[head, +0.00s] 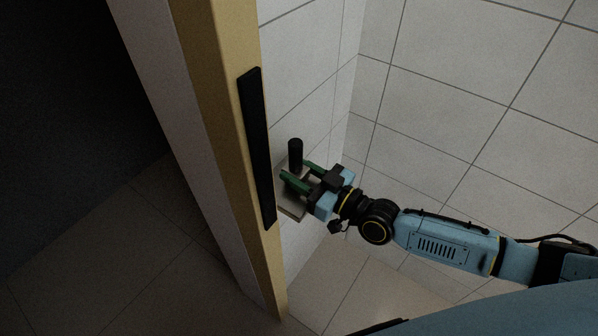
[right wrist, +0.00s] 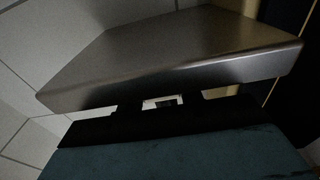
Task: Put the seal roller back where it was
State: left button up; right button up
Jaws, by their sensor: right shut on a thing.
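The seal roller (head: 295,153) appears to be the upright black cylinder in the head view. My right gripper (head: 298,176) has its green fingers shut around its lower part. The roller stands above a small grey-beige shelf (head: 291,207) at the wall; I cannot tell whether it touches the shelf. In the right wrist view a grey metal plate (right wrist: 180,55), likely the same shelf, fills the upper middle, very close to the gripper. The roller's lower end is hidden by the fingers. My left gripper is not in view.
A yellow-brown post edge (head: 217,80) with a long black strip (head: 257,150) stands close left of the gripper. White tiled walls (head: 450,70) form a corner behind. Tiled floor (head: 345,290) shows below. The left side is dark.

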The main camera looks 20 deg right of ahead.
jog(key=o, duration=0.7)
jog(key=shift+f, duration=0.15)
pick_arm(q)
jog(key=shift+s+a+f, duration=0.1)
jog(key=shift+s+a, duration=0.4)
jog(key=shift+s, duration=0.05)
pick_arm(e)
jog(key=o, duration=0.4)
jog(key=shift+o, duration=0.2)
jog(key=shift+r, duration=0.25)
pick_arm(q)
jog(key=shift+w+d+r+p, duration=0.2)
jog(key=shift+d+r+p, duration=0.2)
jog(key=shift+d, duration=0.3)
pick_arm(e)
jog(key=v, duration=1.2)
